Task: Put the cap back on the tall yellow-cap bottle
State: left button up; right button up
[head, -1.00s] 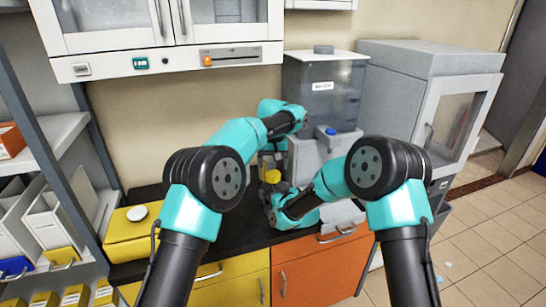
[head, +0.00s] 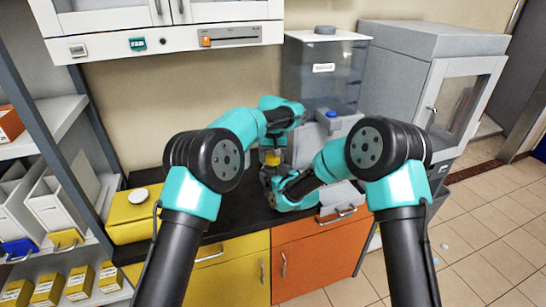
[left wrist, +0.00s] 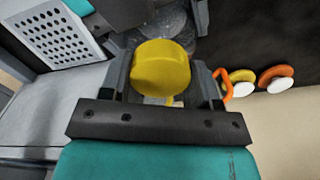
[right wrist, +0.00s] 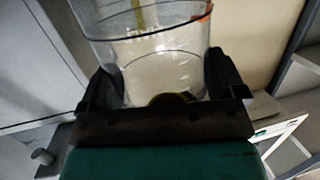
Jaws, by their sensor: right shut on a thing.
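The yellow cap (left wrist: 161,66) sits between the fingers of my left gripper (left wrist: 163,82), with narrow gaps seeming to show beside it; this gripper looks open. The cap also shows in the head view (head: 272,158), below my left wrist. My right gripper (right wrist: 165,88) is shut around a tall clear bottle (right wrist: 158,60) with pale contents. The clear bottle also shows just past the cap in the left wrist view (left wrist: 160,22). I cannot tell whether the cap sits on the bottle's mouth. The right fingertips are hidden in the head view.
Orange and yellow round items with white tops (left wrist: 277,78) lie right of the cap in the left wrist view. A yellow box (head: 125,218) stands on the black counter's left. A clear tank unit (head: 322,75) stands behind my grippers, with a grey cabinet (head: 420,55) to its right.

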pick_arm(q)
jog(key=c, duration=0.4)
jog(key=o, duration=1.1)
jog(key=shift+r, duration=0.15)
notch_tip(320, 180, up, 12)
jog(key=shift+f, duration=0.1)
pick_arm(e)
jog(key=o, duration=1.4)
jog(key=shift+o, duration=0.2)
